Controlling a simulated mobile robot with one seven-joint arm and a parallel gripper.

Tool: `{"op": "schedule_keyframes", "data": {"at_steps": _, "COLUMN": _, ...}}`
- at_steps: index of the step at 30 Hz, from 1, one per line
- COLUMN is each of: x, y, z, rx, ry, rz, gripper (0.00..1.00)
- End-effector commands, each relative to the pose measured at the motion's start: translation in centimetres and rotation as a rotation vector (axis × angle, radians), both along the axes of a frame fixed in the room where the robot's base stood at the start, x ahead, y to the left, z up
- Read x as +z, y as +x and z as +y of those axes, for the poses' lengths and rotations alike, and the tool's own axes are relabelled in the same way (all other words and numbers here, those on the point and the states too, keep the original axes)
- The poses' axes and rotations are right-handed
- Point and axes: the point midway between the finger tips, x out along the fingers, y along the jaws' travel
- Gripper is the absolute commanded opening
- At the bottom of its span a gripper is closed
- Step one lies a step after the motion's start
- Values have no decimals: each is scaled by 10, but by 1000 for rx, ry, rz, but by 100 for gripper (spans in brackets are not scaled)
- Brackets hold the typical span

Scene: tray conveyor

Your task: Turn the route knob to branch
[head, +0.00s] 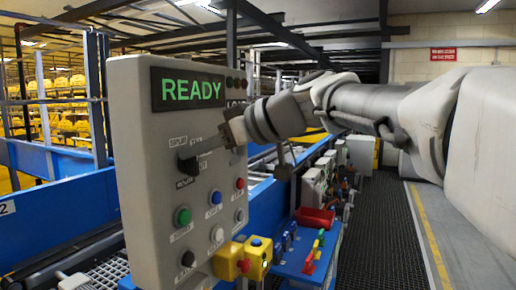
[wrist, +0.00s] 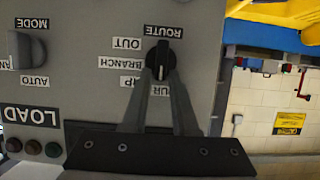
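The route knob (wrist: 161,55) is a round black knob on the grey control panel (wrist: 95,20), upside down in the wrist view. Its white mark points down in the picture, toward a label partly hidden by my finger. The BRANCH label (wrist: 122,62) is to its left, with the OUT label (wrist: 128,43) above that. My gripper (wrist: 160,76) has its two fingertips at the knob, one on each side of its lower part. I cannot tell whether they press on it. In the head view my gripper (head: 228,133) reaches the panel face; the route knob is hidden there.
The mode knob (wrist: 20,48) is left in the wrist view. In the head view, a green READY display (head: 190,90) tops the panel. Several coloured buttons sit below my gripper, including a green one (head: 182,216). A yellow box (head: 258,257) stands beside the panel.

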Motion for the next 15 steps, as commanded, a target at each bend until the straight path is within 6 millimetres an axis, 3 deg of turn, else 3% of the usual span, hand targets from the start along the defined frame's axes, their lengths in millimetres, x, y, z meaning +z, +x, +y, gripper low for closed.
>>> {"op": "schedule_keyframes", "data": {"at_steps": 1, "x": 0, "y": 0, "z": 0, "rx": 0, "ry": 0, "rz": 0, "gripper": 12}}
{"op": "schedule_keyframes", "data": {"at_steps": 3, "x": 0, "y": 0, "z": 0, "rx": 0, "ry": 0, "rz": 0, "gripper": 0}}
{"op": "schedule_keyframes", "data": {"at_steps": 15, "x": 0, "y": 0, "z": 0, "rx": 0, "ry": 4, "rz": 12, "gripper": 0}}
